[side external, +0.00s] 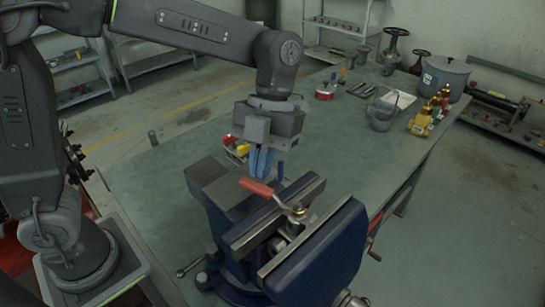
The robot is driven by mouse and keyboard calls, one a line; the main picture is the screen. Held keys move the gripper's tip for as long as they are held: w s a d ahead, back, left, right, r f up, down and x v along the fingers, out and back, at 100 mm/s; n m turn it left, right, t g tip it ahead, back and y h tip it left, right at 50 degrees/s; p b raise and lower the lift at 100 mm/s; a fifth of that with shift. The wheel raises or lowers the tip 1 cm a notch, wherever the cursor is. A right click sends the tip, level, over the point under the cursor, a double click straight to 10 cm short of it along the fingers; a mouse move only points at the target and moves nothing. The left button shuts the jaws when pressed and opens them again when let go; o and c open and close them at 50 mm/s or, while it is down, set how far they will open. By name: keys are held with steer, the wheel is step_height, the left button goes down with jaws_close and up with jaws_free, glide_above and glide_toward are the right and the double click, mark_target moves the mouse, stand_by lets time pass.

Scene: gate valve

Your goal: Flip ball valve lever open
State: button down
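The ball valve (290,228) is clamped between the jaws of a blue bench vise (315,260). Its lever has a red-orange handle (257,187) that points up and to the left from the brass stem. My gripper (268,170) hangs above the vise, with its blue fingers pointing down just behind or beside the red handle. Two blue finger parts show, one on each side, with a gap between them near the lever. I cannot tell whether the fingers touch the handle.
The vise stands on a green workbench (350,130). Behind it are a grey pot (445,78), a metal bucket (383,115), brass valves (425,120) and a white paper (400,98). Small yellow and red parts (238,150) lie behind my gripper. The bench's middle is clear.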

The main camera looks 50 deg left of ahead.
mark_target(242, 179)
steer(key=shift+s+n+h, duration=0.3)
steer(key=shift+s+n, duration=0.5)
steer(key=shift+n, duration=0.1)
steer(key=shift+s, duration=0.7)
steer(key=shift+s+d+n+t+h, duration=0.2)
steer(key=shift+s+n, duration=0.2)
steer(key=shift+n, duration=0.15)
steer(key=shift+s+d+n+t+h, duration=0.1)
steer(key=shift+s+n+t, duration=0.1)
steer(key=shift+s+n, duration=0.25)
steer(key=s+n, duration=0.1)
steer(key=d+n, duration=0.1)
steer(key=shift+s+n+t+h, duration=0.35)
steer(key=shift+n+t+h, duration=0.05)
steer(key=s+d+n, duration=0.1)
steer(key=n, duration=0.1)
steer(key=s+d+n+t, duration=0.1)
steer(key=n, duration=0.1)
steer(key=shift+s+d+t+h, duration=0.15)
steer(key=shift+t+h, duration=0.15)
steer(key=shift+s+d+n, duration=0.15)
steer(key=shift+d+n, duration=0.15)
steer(key=shift+s+d, duration=0.35)
steer(key=shift+d, duration=0.5)
